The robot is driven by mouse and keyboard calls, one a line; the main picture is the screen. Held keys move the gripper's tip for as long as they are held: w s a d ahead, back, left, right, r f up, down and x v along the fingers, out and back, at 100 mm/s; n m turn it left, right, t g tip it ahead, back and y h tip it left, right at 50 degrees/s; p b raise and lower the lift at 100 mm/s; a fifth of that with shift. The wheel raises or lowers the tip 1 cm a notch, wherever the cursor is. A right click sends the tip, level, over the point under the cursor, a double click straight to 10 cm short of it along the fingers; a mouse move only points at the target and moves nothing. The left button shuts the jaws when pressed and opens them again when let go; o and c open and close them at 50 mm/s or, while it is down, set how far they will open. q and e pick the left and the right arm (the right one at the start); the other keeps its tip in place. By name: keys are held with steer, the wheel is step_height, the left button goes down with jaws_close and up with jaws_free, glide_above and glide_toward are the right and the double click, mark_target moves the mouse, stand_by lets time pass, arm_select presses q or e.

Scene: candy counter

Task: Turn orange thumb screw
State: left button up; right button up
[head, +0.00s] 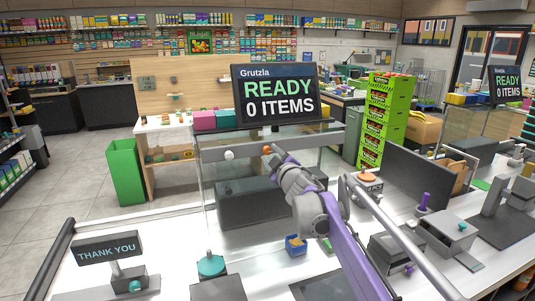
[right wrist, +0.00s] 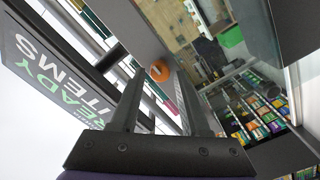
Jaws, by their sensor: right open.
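The orange thumb screw (head: 267,149) is a small round knob on the grey rail below the display in the head view. In the right wrist view the orange thumb screw (right wrist: 160,70) shows on a grey panel, between and beyond the two fingers. My right gripper (head: 273,160) is at the rail, close to the screw, and partly blends with the grey behind it. In the right wrist view my right gripper (right wrist: 161,82) is open and nothing is seen held in it. Whether a finger touches the screw is unclear. My left gripper is not in view.
A white knob (head: 229,155) sits on the same rail to the left. The display reading READY 0 ITEMS (head: 275,95) stands just above. Glass panels lie below the rail. A blue box (head: 296,244), a teal-topped knob (head: 211,265) and a THANK YOU sign (head: 107,248) stand on the counter.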

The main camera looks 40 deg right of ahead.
steer(key=v, duration=0.3)
steer(key=shift+s+a, duration=0.1)
steer(key=shift+s, duration=0.25)
steer(key=shift+f, duration=0.1)
stand_by(0.4)
